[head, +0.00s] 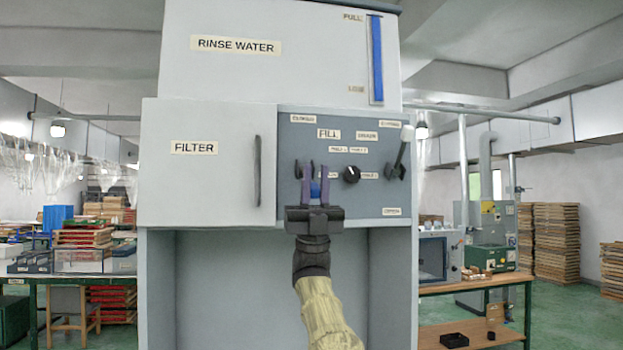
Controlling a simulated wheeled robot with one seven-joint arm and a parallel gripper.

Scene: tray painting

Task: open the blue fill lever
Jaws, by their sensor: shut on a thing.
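The blue fill lever (315,190) shows as a small patch of blue between the purple fingers of my gripper (316,178), on the grey control panel (300,135) below the FILL label (329,134). My gripper reaches up from below and is shut on the lever. The fingers and palm hide most of the lever, so its exact angle cannot be told.
A black knob (351,174) sits just right of my gripper. A grey lever (402,152) stands farther right on the panel. The FILTER door (205,190) with its vertical handle is on the left. Above is the RINSE WATER tank (290,70) with a blue level gauge (377,60).

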